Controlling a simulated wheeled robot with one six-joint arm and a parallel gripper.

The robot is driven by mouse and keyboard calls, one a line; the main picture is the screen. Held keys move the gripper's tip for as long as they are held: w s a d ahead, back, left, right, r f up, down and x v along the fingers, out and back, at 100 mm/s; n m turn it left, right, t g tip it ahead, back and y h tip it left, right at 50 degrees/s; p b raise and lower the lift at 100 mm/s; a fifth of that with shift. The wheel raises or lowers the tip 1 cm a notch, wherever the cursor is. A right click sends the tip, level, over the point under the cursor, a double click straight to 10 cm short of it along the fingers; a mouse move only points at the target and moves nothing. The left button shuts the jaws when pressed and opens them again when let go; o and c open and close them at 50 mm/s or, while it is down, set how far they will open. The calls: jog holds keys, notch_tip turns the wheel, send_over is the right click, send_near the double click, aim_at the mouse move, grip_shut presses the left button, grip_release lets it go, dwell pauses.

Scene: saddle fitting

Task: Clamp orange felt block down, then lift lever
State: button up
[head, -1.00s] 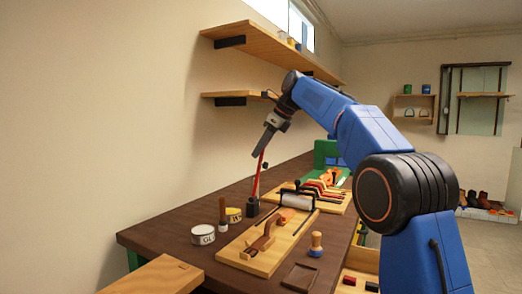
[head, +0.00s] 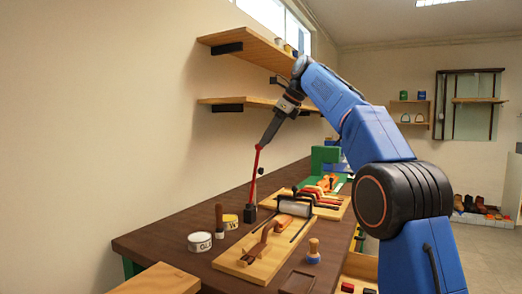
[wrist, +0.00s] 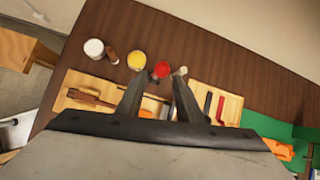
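A thin red lever (head: 254,172) rises from a black base (head: 250,214) near the wall. My gripper (head: 260,146) points down at the lever's top end. In the wrist view the red end (wrist: 162,69) shows between the two spread fingertips (wrist: 160,80), which look apart from it. A wooden board (head: 240,262) carries a brown wooden clamp (head: 263,242) and a silver roller (head: 294,206). An orange patch (head: 283,220) shows near the roller; whether it is the felt block I cannot tell. Bright orange pieces (head: 330,183) lie farther back.
A white tin (head: 200,242), a yellow tin (head: 230,221) and a dark-handled tool (head: 219,218) stand left of the board. A wooden knob-handled tool (head: 313,251) stands right. Several strap-like pieces lie on a second board (head: 330,211). Shelves (head: 245,44) project from the wall above.

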jog(key=shift+v, duration=1.95)
